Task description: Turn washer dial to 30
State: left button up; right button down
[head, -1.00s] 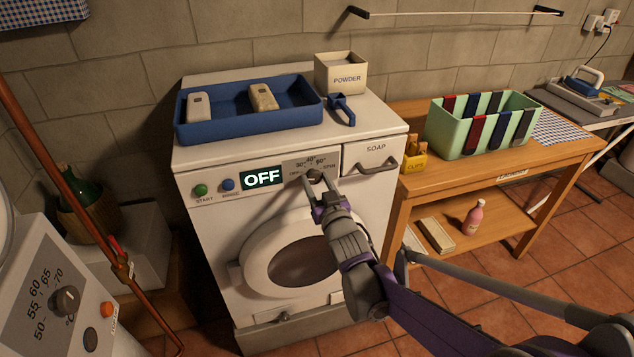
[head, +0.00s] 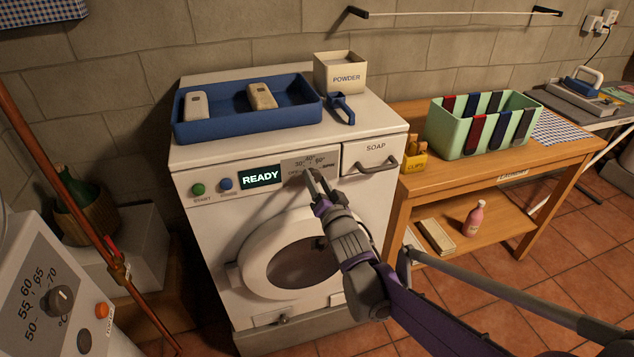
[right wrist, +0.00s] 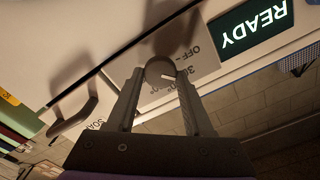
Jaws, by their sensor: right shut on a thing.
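The white washer (head: 205,220) stands in front of me. Its display (head: 261,177) reads READY, and the right wrist view shows the same word on the display (right wrist: 252,25). My right gripper (head: 313,177) is at the dial panel. In the right wrist view, its two fingers close on either side of the round grey dial (right wrist: 159,71). The dial's pale pointer line lies on the side of the printed 30, past OFF; the exact alignment is hard to tell. In the head view the fingers largely hide the dial. My left gripper is not in view.
The soap drawer handle (head: 377,167) juts out right of the dial. The green start button (head: 198,189) and blue button (head: 226,184) are left of the display. A blue tray (head: 240,127), a scoop (head: 342,110) and a powder box (head: 340,75) sit on top.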

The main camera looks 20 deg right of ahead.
dwell(0.3)
jog(key=shift+c, duration=1.5)
grip_release()
jog(key=s, duration=1)
jog(key=shift+s+d, duration=0.15)
jog(key=shift+s, duration=0.25)
